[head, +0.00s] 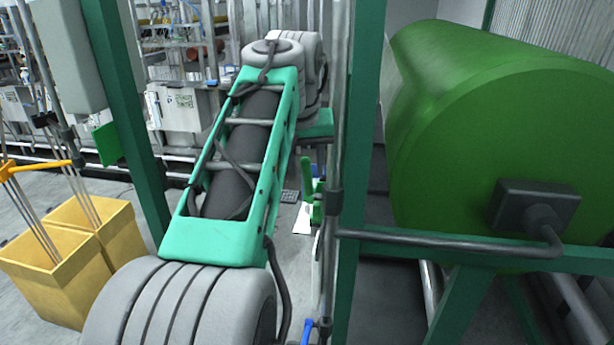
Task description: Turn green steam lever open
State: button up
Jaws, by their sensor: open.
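A green lever (306,172) stands upright beside a grey vertical pipe, just left of the green frame post in the middle of the head view. Its green body (318,203) sits against the pipe. My arm, teal and grey, fills the middle-left and reaches away from me, with its far end above and behind the lever in the picture. My gripper's fingers are not visible; the arm's far links and the pipe cover that area. I cannot tell how far the gripper is from the lever.
A large green drum (480,130) fills the right, behind a green frame and a grey cross pipe (440,241). A blue lever (307,331) is low on the pipework. Yellow bins (55,275) stand at the left. Pipes and machinery line the back.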

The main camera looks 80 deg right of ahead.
aim_at(305, 159)
jog(key=p+v, duration=0.1)
jog(key=v, duration=0.2)
jog(key=shift+r, duration=0.3)
jog(key=shift+a+f, duration=0.1)
jog(key=shift+c, duration=0.4)
